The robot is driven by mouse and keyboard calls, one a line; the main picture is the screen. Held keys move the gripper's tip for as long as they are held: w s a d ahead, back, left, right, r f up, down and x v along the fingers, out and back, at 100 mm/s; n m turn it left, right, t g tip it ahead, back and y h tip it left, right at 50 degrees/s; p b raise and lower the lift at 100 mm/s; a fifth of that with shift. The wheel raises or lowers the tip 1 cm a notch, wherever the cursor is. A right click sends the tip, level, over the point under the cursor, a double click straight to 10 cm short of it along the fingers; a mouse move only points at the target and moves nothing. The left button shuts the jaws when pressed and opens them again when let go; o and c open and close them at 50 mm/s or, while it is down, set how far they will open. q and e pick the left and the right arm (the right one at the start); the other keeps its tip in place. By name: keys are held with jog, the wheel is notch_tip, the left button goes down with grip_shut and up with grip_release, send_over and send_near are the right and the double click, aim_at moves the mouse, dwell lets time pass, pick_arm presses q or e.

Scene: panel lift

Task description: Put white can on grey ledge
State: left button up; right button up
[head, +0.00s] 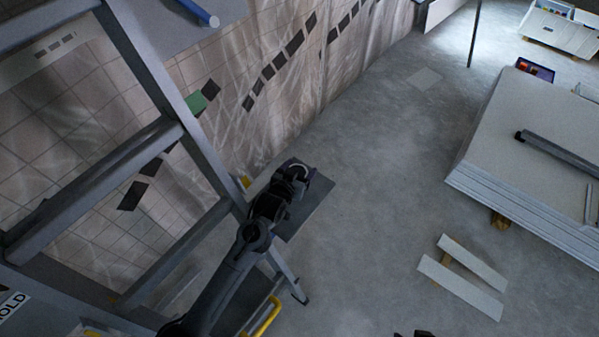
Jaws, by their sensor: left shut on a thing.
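My left gripper (297,176) reaches in from the lower left and is shut on a small round thing with a pale rim, which I take to be the white can (299,169). The dark fingers hide most of it. The grey ledge (314,208) is a flat dark-grey plate beside the ladder-like frame, partly covered by my gripper. The can appears over the ledge's far end; I cannot tell whether it touches the ledge. My right gripper is not seen clearly enough to identify.
A grey metal frame (165,80) with rails and yellow handles (262,318) stands at left, before a tiled wall (240,60). A stack of pale panels (520,140) is at right, with two loose strips (460,285) on the floor. The concrete floor (390,170) between is mostly clear.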

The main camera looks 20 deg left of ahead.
pick_arm(q)
jog(key=shift+f, duration=0.3)
jog(key=shift+f, duration=0.1)
jog(key=o, duration=1.2)
jog(key=shift+f, duration=0.1)
jog(key=shift+s+r, duration=0.45)
jog(key=p+v, duration=0.2)
jog(key=v, duration=0.9)
jog(key=shift+p, duration=0.35)
jog(key=shift+f, duration=0.1)
